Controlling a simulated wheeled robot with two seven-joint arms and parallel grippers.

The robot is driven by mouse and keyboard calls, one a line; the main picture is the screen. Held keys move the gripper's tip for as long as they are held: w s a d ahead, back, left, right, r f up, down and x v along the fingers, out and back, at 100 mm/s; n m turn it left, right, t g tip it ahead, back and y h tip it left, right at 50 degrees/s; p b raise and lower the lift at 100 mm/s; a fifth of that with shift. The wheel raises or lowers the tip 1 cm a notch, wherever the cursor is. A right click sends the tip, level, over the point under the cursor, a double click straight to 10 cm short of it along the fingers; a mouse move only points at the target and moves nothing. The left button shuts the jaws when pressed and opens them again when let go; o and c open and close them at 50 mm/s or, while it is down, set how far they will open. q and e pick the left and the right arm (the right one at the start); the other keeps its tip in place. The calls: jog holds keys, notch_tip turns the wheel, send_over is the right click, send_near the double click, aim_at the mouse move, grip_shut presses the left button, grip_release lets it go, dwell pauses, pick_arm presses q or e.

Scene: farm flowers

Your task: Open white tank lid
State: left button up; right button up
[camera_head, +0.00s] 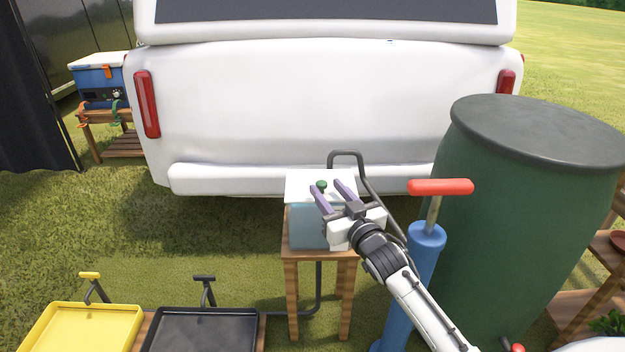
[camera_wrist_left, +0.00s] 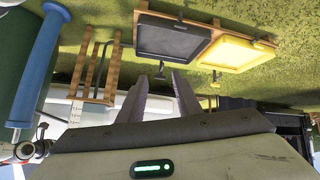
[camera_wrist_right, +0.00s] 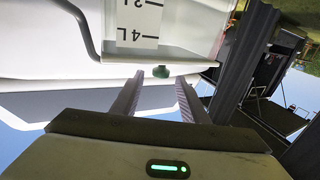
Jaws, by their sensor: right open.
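The tank (camera_head: 308,226) is a pale, see-through box with a flat white lid (camera_head: 300,181) and a small green knob (camera_head: 321,185) on top. The lid lies flat on the tank. My right gripper (camera_head: 331,189) is over the lid with its fingers apart and the knob close to their tips. In the right wrist view the green knob (camera_wrist_right: 188,81) is just beyond the fingertips, nearer the right-hand finger; no contact is clear. My left gripper (camera_wrist_left: 160,78) shows only in its own wrist view, open and empty.
The tank stands on a wooden stand (camera_head: 290,268) before a white vehicle (camera_head: 330,110). A dark pipe (camera_head: 345,153) rises behind it. A blue pump (camera_head: 424,262) and a green barrel (camera_head: 530,210) are at right. Yellow (camera_head: 75,330) and black (camera_head: 203,332) trays are front left.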

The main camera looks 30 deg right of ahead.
aim_at(315, 175)
jog(key=w, duration=0.2)
jog(key=w+b, duration=0.1)
jog(key=w, duration=0.2)
jog(key=w+d+b, duration=0.1)
jog(key=w, duration=0.2)
jog(key=shift+d, duration=0.1)
grip_shut()
